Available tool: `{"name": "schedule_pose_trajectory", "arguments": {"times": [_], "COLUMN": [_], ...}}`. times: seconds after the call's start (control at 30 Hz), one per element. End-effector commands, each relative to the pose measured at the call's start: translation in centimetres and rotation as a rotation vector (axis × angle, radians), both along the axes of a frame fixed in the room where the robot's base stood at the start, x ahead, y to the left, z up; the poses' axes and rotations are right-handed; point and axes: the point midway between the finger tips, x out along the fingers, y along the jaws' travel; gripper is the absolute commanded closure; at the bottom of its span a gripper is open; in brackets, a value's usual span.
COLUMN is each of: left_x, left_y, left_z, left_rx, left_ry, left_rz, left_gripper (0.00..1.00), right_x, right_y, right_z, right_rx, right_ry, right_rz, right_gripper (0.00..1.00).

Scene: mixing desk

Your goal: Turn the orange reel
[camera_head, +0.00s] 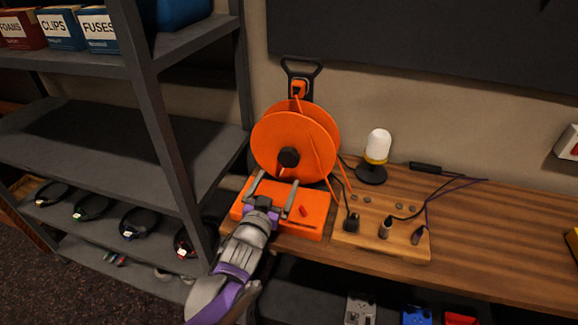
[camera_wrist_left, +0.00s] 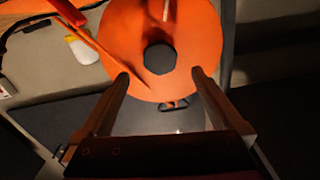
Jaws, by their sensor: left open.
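The orange reel (camera_head: 283,135) stands upright on an orange base (camera_head: 310,211) on the wooden desk. It has a dark hub (camera_head: 289,157) at its centre and a small crank-like peg (camera_head: 284,172) low on its face. In the left wrist view the reel (camera_wrist_left: 199,48) fills the top middle, with the dark hub (camera_wrist_left: 159,58) ahead of the fingers. My left gripper (camera_head: 273,183) is in front of the reel's lower face, above the base. Its fingers are apart with nothing between them. My right gripper is not in view.
A wooden board (camera_head: 385,232) with plugs and cables lies right of the base. A white-domed lamp (camera_head: 377,150) stands behind it. A dark metal shelf (camera_head: 160,115) rises close on the left. The desk's right side is mostly clear.

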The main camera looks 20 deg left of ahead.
Motion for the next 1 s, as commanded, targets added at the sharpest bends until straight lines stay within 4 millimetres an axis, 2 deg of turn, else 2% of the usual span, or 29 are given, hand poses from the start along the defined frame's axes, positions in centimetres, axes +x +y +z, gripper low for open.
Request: {"name": "schedule_pose_trajectory", "arguments": {"times": [0.2, 0.4, 0.6, 0.87, 1.0], "left_x": [4.4, 7.5, 8.8, 8.9, 8.9], "left_y": [-0.2, -0.3, -0.3, -0.3, -0.3], "left_z": [0.0, 0.0, 0.0, 0.0, 0.0], "left_rx": [-0.001, -0.001, 0.000, -0.001, -0.001], "left_ry": [0.001, 0.002, 0.002, 0.002, 0.002], "left_rz": [0.000, 0.000, 0.000, 0.000, 0.000], "left_gripper": [0.00, 0.00, 0.00, 0.00, 0.23], "right_x": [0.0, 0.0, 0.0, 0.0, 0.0], "right_y": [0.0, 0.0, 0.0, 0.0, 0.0], "right_z": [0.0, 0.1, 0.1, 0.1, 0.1], "right_rx": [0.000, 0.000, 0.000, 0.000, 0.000], "right_ry": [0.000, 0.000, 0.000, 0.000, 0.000], "right_rz": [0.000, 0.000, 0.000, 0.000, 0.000], "right_gripper": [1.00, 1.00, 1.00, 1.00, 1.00]}}
